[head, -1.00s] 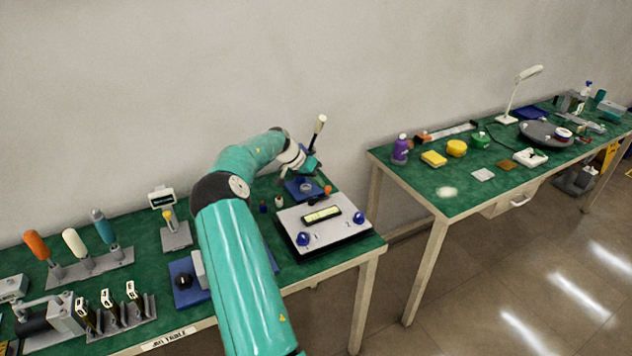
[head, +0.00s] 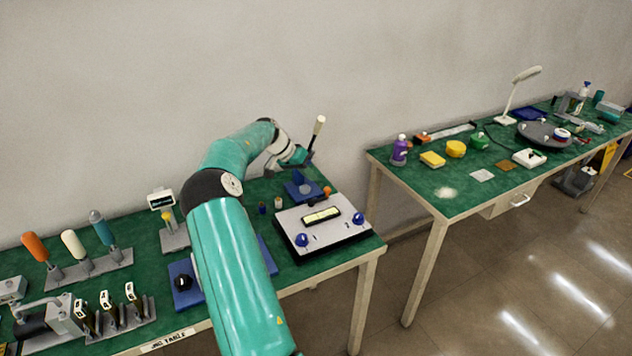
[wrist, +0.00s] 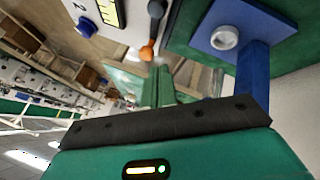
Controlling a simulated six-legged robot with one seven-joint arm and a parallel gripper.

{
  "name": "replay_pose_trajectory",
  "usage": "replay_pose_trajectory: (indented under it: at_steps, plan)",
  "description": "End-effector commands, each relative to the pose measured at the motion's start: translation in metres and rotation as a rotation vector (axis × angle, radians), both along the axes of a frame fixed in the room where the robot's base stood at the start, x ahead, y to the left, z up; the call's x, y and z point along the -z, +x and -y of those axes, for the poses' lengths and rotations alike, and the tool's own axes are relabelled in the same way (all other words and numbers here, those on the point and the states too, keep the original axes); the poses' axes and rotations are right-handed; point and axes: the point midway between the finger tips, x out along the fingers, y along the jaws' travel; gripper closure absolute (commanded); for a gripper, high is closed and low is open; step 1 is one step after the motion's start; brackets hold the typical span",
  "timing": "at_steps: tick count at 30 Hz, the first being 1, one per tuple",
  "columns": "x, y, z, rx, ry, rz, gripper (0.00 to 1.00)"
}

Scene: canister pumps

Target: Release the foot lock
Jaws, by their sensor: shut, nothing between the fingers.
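A device on a blue base plate (head: 302,192) stands at the back right of the near green table. In the wrist view its blue plate (wrist: 205,18), a round grey piece (wrist: 224,38) and a blue post (wrist: 253,72) show at upper right. A lever with a white handle (head: 319,126) rises behind it. A small dark lever with an orange end (wrist: 148,50) lies beside the plate; its orange end also shows in the head view (head: 327,190). I cannot tell which part is the foot lock. My gripper (head: 300,157) is shut and empty, above the blue device.
A white panel (head: 325,234) with a yellow-green display and blue knobs (head: 302,239) sits in front of the device. A small scale-like stand (head: 175,236) and a rack of coloured handles (head: 90,264) stand to the left. A gap separates the second table (head: 450,203) at right.

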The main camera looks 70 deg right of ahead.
Motion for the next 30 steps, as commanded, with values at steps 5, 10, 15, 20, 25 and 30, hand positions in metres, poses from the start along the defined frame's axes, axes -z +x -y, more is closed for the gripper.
replay_pose_trajectory:
  at_steps: [5, 10, 15, 20, 25, 30]
  plan:
    - [-0.034, 0.022, -0.013, -0.002, -0.002, 0.002, 1.0]
    - [-0.059, 0.038, -0.023, -0.001, -0.001, 0.001, 1.0]
    - [-0.072, 0.046, -0.029, 0.0, 0.001, 0.0, 1.0]
    - [-0.074, 0.047, -0.03, 0.001, 0.001, -0.001, 1.0]
    - [-0.074, 0.047, -0.03, 0.001, 0.001, -0.001, 1.0]
    - [-0.073, 0.047, -0.03, 0.001, 0.001, -0.001, 1.0]
